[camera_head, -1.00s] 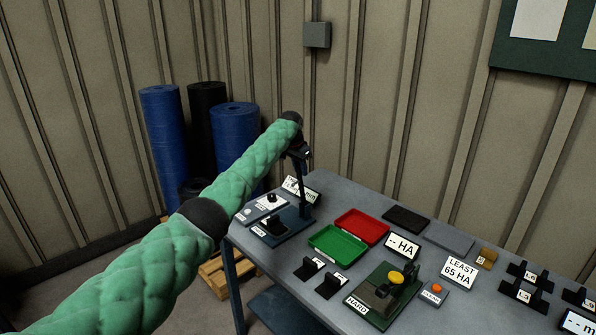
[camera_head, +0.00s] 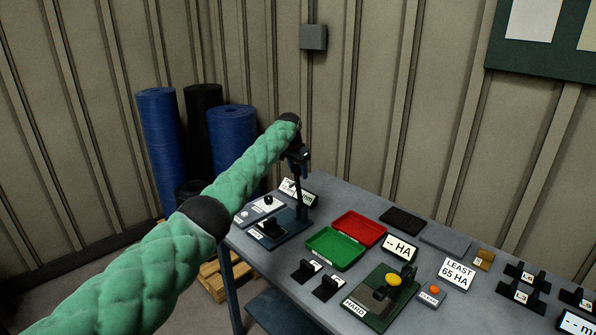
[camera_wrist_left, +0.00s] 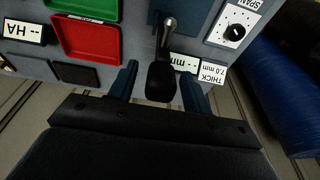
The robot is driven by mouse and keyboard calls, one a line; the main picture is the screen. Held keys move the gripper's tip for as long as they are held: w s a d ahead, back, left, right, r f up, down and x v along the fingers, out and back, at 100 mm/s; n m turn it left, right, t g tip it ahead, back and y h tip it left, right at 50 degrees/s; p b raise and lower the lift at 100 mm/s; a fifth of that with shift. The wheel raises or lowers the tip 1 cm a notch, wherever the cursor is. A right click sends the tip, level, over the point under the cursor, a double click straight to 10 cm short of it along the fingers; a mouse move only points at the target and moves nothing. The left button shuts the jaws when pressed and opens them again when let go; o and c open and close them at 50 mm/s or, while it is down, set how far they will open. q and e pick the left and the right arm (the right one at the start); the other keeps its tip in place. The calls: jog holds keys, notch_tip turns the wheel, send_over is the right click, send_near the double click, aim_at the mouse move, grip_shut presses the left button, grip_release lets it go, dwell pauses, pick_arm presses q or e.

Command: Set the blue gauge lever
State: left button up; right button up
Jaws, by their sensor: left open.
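The blue gauge (camera_head: 288,232) stands at the table's left end, with a dark upright rising from its base. My left gripper (camera_head: 299,160) is at the top of it, in the head view. In the left wrist view, the gauge lever shows as a metal rod with a black grip (camera_wrist_left: 161,82). The open left gripper (camera_wrist_left: 160,78) has one blue finger on each side of that grip, with visible gaps. The gripper hides the lever's top in the head view. A "THICK 7.0 mm" card (camera_wrist_left: 212,72) and a "-- mm" display (camera_wrist_left: 183,62) are beside the lever. My right gripper is out of view.
A panel with a "SPAN" dial (camera_wrist_left: 234,33) lies beside the gauge. Green (camera_head: 335,248) and red (camera_head: 360,229) trays lie to its right. A green hardness tester (camera_head: 383,297) is nearer. Blue rolls (camera_head: 160,150) stand behind, off the table.

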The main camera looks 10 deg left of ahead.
pick_arm(q)
jog(key=shift+r, duration=0.1)
jog(key=shift+s+a+r, duration=0.1)
jog(key=shift+r, duration=0.1)
jog(key=b+v, duration=0.3)
jog(key=v, duration=0.2)
jog(key=shift+r, duration=0.1)
jog(key=shift+v, duration=0.95)
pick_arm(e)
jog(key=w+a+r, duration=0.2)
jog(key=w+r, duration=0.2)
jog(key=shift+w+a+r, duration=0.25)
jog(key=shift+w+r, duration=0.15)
